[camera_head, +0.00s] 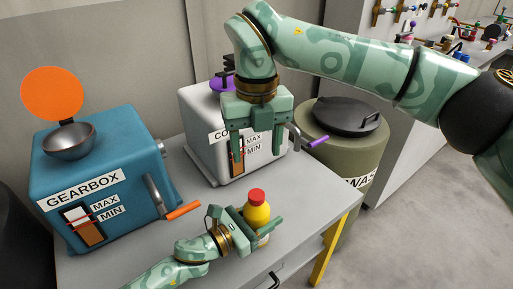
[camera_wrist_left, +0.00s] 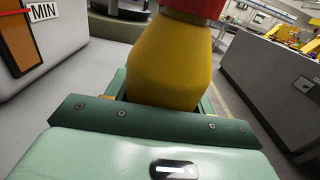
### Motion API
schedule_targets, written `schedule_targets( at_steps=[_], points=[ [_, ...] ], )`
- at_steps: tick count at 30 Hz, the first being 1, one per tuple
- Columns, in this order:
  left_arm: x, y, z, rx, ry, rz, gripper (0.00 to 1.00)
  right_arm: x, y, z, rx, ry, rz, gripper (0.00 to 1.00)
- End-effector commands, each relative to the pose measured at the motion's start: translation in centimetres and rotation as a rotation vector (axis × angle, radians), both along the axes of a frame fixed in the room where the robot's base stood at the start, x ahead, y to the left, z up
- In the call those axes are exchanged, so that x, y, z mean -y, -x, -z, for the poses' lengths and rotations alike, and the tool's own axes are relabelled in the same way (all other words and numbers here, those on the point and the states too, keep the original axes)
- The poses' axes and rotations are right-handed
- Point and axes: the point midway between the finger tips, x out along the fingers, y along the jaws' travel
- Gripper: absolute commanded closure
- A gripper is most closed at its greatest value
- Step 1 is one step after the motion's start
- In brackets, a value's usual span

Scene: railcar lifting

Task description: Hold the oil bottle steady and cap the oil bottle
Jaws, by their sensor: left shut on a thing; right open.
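The oil bottle (camera_head: 257,214) is yellow and stands upright near the table's front right edge in the head view. A red cap (camera_head: 257,195) sits on its top. My left gripper (camera_head: 262,226) is shut around the bottle's body. In the left wrist view the yellow bottle (camera_wrist_left: 168,62) fills the space between the fingers, with the lower edge of the red cap (camera_wrist_left: 196,8) above it. My right gripper (camera_head: 256,150) points down with fingers apart and empty, behind and above the bottle, in front of the white box.
A blue gearbox (camera_head: 100,170) with a metal funnel bowl (camera_head: 69,142) and orange-handled tap (camera_head: 182,210) stands left. The white box (camera_head: 203,119) has a purple-handled tap (camera_head: 317,142). A green waste drum (camera_head: 352,148) stands right. The grey table (camera_head: 310,205) is clear right of the bottle.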

Motion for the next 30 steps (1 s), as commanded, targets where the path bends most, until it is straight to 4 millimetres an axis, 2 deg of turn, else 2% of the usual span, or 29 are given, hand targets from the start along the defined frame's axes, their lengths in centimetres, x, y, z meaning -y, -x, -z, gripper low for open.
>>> schedule_targets(
  at_steps=[1,2,3,4,13,17,20,30],
  points=[
    [0.0,0.0,0.0,-0.001,0.001,0.0,1.0,0.0,0.0,0.0,0.0,0.0,0.0,0.42],
    [0.0,0.0,0.0,0.001,0.001,0.0,0.38,0.0,0.0,0.0,0.0,0.0,0.0,0.42],
    [0.0,0.0,0.0,0.001,0.001,0.0,0.27,0.0,0.0,0.0,0.0,0.0,0.0,0.42],
    [0.0,0.0,0.0,0.001,0.001,0.0,0.21,0.0,0.0,0.0,0.0,0.0,0.0,0.42],
    [-0.1,0.1,0.0,0.0,0.0,0.0,0.21,0.0,0.0,0.0,0.001,0.0,0.0,0.42],
    [-1.0,0.7,-0.1,0.0,0.0,-0.001,0.21,0.0,0.1,-0.5,0.004,0.0,0.0,0.42],
    [-2.4,1.8,-0.1,-0.001,-0.002,-0.001,0.21,0.0,0.2,-1.1,0.008,0.0,0.0,0.42],
    [-9.1,6.6,0.0,-0.002,-0.002,-0.001,0.21,0.0,0.5,-2.7,0.02,0.0,0.0,0.42]
  ],
)
